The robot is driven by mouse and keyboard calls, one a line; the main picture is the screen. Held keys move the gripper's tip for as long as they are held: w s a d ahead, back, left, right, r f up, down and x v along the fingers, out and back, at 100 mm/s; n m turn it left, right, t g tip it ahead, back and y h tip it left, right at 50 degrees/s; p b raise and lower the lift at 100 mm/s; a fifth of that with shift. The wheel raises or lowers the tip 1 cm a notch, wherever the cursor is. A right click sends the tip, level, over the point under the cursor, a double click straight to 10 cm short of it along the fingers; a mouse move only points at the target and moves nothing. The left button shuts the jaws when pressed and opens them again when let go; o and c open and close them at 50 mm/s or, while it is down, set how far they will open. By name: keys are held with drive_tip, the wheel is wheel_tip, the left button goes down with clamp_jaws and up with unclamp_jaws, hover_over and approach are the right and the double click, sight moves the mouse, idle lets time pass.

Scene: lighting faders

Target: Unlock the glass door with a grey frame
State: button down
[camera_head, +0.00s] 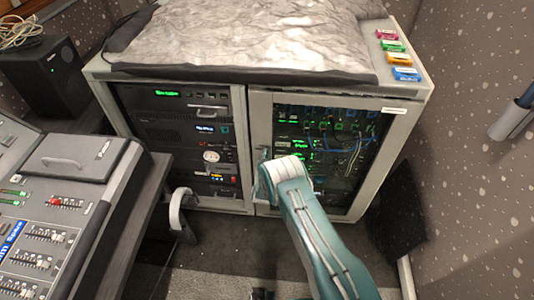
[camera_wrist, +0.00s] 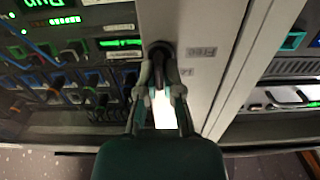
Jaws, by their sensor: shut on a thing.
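The glass door with a grey frame (camera_head: 390,145) is shut on the right half of the cabinet. Cables and green lights show through its glass (camera_head: 350,135). In the wrist view the grey frame (camera_wrist: 205,30) carries a dark round lock with a handle (camera_wrist: 160,50). My gripper (camera_wrist: 161,92) is in front of the frame, its two fingers closed around the handle. A bright white patch shows between the fingers; I cannot tell what it is. In the head view my arm hides most of the gripper and the lock.
An equipment rack (camera_head: 190,140) fills the cabinet's left half. A mixing console (camera_head: 50,220) and a chair armrest (camera_head: 180,205) stand at the left. A black speaker (camera_head: 48,75) is at the back left. A spotted wall (camera_head: 470,180) bounds the right. Carpet (camera_head: 220,240) lies in front.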

drive_tip(key=shift+m, duration=0.4)
drive_tip(key=shift+d+f+m, duration=0.2)
drive_tip(key=shift+m, duration=2.6)
drive_tip(key=shift+d+f+m, duration=0.2)
drive_tip(key=shift+f+m, duration=0.05)
drive_tip(key=shift+m, duration=2.55)
drive_tip(key=shift+d+f+m, duration=0.2)
drive_tip(key=shift+m, duration=2.6)
drive_tip(key=shift+s+f+m, duration=0.1)
drive_tip(key=shift+m, duration=0.2)
drive_tip(key=c, duration=0.8)
unclamp_jaws()
drive_tip(key=shift+d, duration=0.1)
